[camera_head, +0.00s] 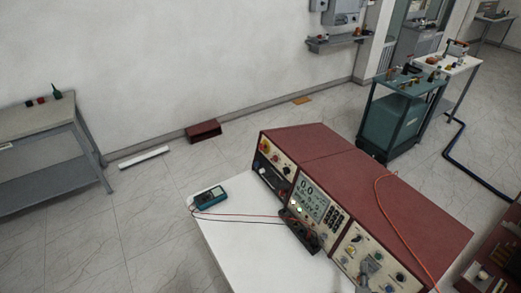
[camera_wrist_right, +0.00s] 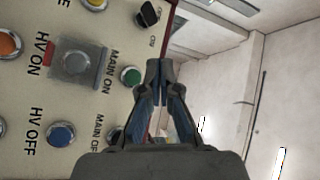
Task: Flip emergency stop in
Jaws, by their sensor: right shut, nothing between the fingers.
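The red-topped console (camera_head: 400,205) stands on a white table, its cream control panels facing the front left. A red knob with yellow around it, which looks like the emergency stop (camera_head: 264,146), sits on the far-left panel. My right gripper (camera_head: 366,269) is in front of the nearest panel at the right end, well away from that knob. In the right wrist view my gripper (camera_wrist_right: 160,69) is shut and empty beside a green button (camera_wrist_right: 131,75). A square-framed button (camera_wrist_right: 75,62) and a blue button (camera_wrist_right: 61,135) show there too. My left gripper is out of view.
A teal multimeter (camera_head: 209,197) with red and black leads lies on the white table (camera_head: 225,235). A red cable (camera_head: 385,195) crosses the console top. A grey bench (camera_head: 45,125) and a dark cart (camera_head: 400,110) stand farther back on open floor.

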